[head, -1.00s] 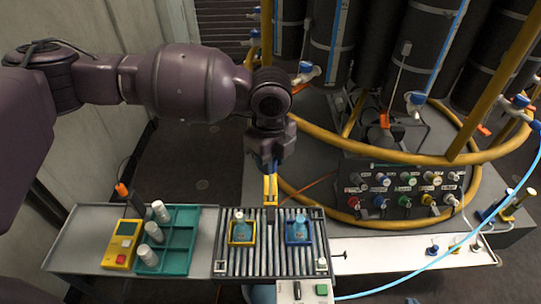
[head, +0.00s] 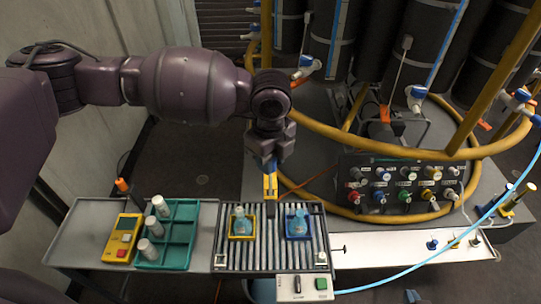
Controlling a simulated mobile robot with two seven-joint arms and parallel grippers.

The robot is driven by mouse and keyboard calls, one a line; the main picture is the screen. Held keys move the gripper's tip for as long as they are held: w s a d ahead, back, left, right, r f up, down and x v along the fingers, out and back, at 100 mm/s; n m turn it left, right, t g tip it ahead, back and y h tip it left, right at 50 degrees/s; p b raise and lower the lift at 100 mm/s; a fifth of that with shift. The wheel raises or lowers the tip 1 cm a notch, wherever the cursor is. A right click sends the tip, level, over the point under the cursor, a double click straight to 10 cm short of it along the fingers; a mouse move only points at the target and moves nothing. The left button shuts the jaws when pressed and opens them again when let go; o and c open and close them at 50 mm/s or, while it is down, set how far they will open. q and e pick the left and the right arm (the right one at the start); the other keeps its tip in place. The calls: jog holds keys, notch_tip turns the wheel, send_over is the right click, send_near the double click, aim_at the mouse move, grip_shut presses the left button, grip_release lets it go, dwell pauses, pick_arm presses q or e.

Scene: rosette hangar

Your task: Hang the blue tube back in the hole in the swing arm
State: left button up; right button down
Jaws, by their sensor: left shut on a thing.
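My left gripper (head: 270,181) points down just behind the roller conveyor. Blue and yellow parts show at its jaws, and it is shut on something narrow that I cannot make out. A light blue tube (head: 495,207) comes in at the right edge and curves down across the white bench. My right gripper is not in view.
The roller conveyor (head: 269,245) carries two blue bottles, in a yellow tray (head: 233,236) and a blue tray (head: 288,236). A button box (head: 304,288) stands in front. To the left are a green rack (head: 178,260) and a yellow device (head: 120,240). Yellow rails (head: 420,152) curve behind.

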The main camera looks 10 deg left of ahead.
pick_arm(q)
jog(key=shift+f, duration=1.6)
pick_arm(e)
jog(key=shift+s+f, duration=0.1)
jog(key=shift+f, duration=0.3)
